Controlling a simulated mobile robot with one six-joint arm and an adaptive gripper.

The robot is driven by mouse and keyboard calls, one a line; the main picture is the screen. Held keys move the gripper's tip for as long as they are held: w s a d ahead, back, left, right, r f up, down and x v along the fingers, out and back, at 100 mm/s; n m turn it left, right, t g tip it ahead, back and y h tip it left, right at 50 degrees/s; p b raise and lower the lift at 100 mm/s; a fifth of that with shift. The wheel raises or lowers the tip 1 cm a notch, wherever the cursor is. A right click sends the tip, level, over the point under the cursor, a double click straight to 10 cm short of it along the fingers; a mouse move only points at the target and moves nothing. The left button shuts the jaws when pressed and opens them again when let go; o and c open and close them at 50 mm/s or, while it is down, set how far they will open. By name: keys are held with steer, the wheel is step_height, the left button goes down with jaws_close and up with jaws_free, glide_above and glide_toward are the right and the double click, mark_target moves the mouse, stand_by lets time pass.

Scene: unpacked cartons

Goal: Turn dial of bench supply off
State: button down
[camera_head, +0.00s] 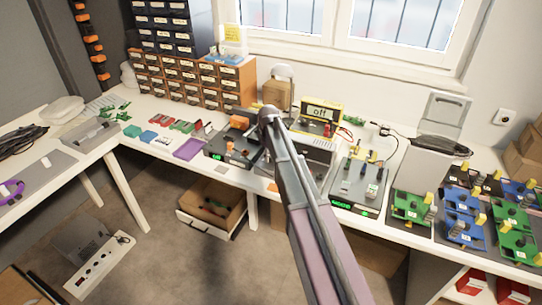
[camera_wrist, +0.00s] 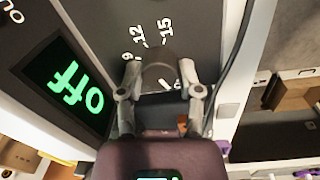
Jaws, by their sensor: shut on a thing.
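In the wrist view the bench supply's dark panel (camera_wrist: 95,22) fills the upper left. Its screen (camera_wrist: 65,88) shows "off" in green, upside down in this view. The dial (camera_wrist: 160,80) is round and dark, with the printed marks 9, 12 and 15 around it. My gripper (camera_wrist: 160,70) has one finger on each side of the dial and is shut on it.
A yellow meter (camera_head: 321,113) stands behind the supply. An orange-knobbed unit (camera_head: 226,150) and a purple tray (camera_head: 188,149) lie to its left, and a green-lit unit (camera_head: 357,185) to its right.

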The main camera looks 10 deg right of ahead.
steer(key=shift+s, duration=0.15)
steer(key=shift+c, duration=1.3)
jaws_free()
steer(key=shift+r, duration=0.1)
